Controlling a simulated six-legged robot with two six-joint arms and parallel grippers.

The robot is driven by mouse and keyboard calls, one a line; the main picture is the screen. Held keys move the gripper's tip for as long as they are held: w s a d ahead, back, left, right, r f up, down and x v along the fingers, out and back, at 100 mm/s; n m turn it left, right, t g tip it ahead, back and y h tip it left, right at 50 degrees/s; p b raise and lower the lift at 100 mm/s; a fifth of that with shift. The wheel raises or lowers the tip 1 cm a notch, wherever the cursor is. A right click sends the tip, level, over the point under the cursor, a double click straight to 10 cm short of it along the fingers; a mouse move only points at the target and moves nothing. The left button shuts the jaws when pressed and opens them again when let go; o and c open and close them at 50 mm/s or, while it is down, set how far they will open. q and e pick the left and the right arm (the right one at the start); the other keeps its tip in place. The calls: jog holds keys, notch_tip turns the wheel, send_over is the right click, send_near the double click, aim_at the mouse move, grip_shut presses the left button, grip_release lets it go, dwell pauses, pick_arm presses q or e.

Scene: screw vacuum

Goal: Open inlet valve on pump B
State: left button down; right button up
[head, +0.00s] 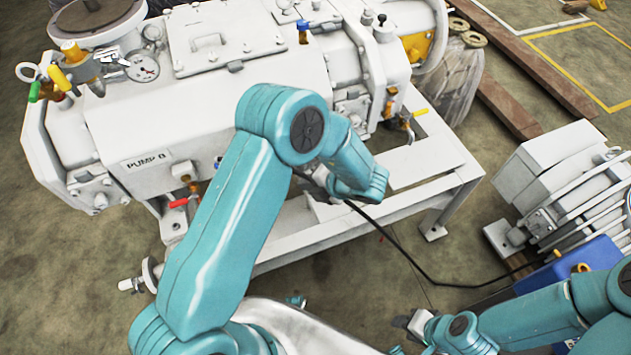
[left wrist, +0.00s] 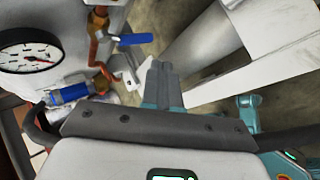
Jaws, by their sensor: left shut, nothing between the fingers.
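Pump B (head: 150,165) is a large white machine with a "PUMP B" label on its front, on the left in the head view. A blue-handled valve (left wrist: 132,40) on a copper-coloured pipe is in the left wrist view, just left of my left gripper (left wrist: 160,70). The gripper is shut and empty, with its tips close to the handle; I cannot tell whether they touch. In the head view, my left arm hides part of the pump front. A red-handled valve (head: 180,202) sits below the label. No valve is marked as the inlet. My right gripper (head: 412,322) is low in the head view, its jaws unclear.
A round gauge (left wrist: 28,52) and a blue fitting (left wrist: 70,93) are left of my gripper in the left wrist view. A white frame (head: 330,235) carries the pump. A black cable (head: 400,250) runs across the floor. A grey motor (head: 570,195) stands at right.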

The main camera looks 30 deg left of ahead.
pick_arm(q)
jog(key=w+a+f, duration=0.1)
jog(key=a+f, duration=0.1)
jog(key=a, duration=0.5)
jog(key=shift+f, duration=0.35)
